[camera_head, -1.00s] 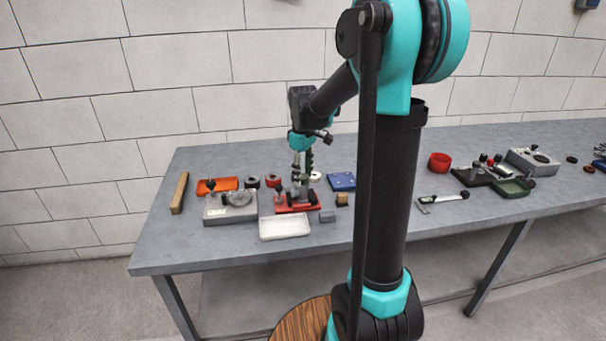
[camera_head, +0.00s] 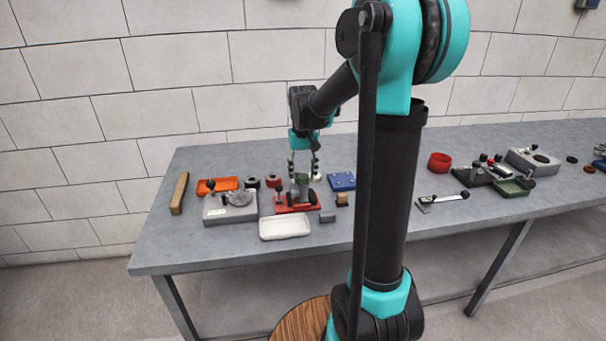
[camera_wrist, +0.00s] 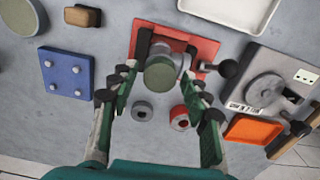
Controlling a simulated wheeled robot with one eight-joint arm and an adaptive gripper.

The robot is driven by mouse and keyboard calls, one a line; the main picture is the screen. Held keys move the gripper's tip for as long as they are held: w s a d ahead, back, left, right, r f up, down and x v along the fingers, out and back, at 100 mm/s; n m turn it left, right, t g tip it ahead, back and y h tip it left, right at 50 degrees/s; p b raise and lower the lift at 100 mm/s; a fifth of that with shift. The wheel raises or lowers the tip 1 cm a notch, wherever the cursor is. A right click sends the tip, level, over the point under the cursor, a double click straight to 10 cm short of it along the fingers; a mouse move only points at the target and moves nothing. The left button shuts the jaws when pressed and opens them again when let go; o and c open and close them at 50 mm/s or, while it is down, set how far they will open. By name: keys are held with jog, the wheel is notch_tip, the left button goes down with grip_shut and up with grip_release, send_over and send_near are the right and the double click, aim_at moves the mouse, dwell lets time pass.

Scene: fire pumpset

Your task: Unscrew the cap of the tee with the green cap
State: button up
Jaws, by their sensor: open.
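The tee with the green cap (camera_wrist: 160,72) stands on a red base plate (camera_wrist: 205,48) in the wrist view. The dull green round cap faces the camera, with grey metal beside it. The red base also shows in the head view (camera_head: 312,206), near the left part of the table. My gripper (camera_wrist: 166,52) is open, pointing down, with one finger on each side of the cap. A gap shows between the cap and at least the lower finger parts; contact at the tips cannot be told. In the head view my gripper (camera_head: 303,172) is above the red base.
A grey ring (camera_wrist: 142,110) and a red ring (camera_wrist: 180,118) lie close by. A black knob (camera_wrist: 229,68) stands beside the cap. Around are a grey fixture (camera_head: 216,214), an orange tray (camera_head: 204,187), a white tray (camera_head: 285,227) and a blue plate (camera_head: 342,181).

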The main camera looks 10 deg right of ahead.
jog(key=m, duration=0.5)
dwell(0.5)
grip_shut()
jog(key=n, duration=0.4)
dwell(0.5)
jog(key=n, duration=0.5)
jog(key=n, duration=0.4)
dwell(0.4)
